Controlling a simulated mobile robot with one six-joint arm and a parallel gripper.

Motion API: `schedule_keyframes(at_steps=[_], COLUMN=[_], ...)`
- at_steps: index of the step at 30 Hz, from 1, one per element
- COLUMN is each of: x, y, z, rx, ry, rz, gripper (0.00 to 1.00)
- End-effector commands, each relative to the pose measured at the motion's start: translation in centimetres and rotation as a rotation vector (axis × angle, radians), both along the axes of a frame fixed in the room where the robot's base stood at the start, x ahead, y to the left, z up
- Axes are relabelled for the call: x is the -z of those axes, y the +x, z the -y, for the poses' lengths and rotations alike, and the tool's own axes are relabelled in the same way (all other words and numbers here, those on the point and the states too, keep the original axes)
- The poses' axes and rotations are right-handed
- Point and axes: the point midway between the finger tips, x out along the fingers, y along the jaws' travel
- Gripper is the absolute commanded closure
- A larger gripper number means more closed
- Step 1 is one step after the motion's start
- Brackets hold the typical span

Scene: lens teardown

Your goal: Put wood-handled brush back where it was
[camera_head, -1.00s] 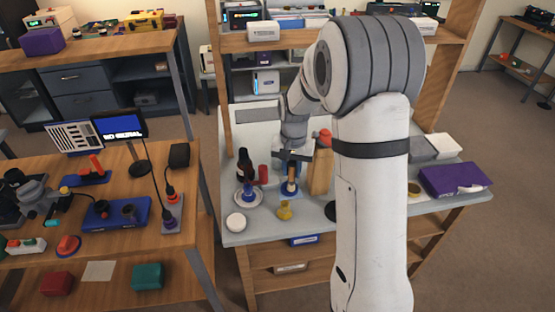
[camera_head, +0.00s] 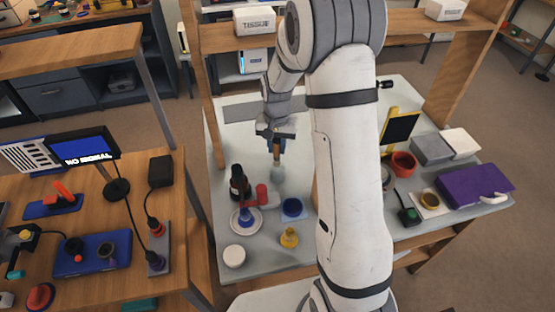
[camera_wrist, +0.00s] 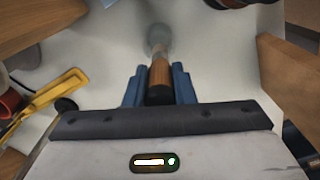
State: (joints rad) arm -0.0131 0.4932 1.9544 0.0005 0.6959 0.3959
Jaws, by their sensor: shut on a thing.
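My gripper (camera_head: 277,136) is shut on the wood-handled brush (camera_head: 277,157), holding it upright with its pale grey bristle head downward. In the wrist view the blue fingers of my gripper (camera_wrist: 159,88) sit on both sides of the brown handle of the brush (camera_wrist: 160,72), and the blurred bristles point away from me. Whether the bristles touch the bench is not clear.
A dark bottle (camera_head: 238,185), a red cylinder (camera_head: 262,194) and a white saucer (camera_head: 246,220) with a blue item stand front left of the brush. A yellow item (camera_head: 289,238) and a white round container (camera_head: 234,256) are nearer. My arm hides part of the bench's middle.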

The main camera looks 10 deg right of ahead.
Motion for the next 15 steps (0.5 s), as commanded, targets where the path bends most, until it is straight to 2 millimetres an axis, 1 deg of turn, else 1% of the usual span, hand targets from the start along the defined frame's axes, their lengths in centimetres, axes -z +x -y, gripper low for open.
schedule_keyframes(at_steps=[1,3,8,13,15], x=[0.8,1.6,2.8,5.1,5.8], y=[-0.1,0.0,0.0,-0.1,-0.1], z=[0.1,0.1,0.2,0.2,0.2], rx=[0.001,0.002,0.004,0.005,0.005], ry=[0.000,0.000,0.000,0.001,0.000], rz=[-0.003,-0.002,-0.001,-0.004,-0.002], gripper=[1.00,1.00,1.00,1.00,1.00])
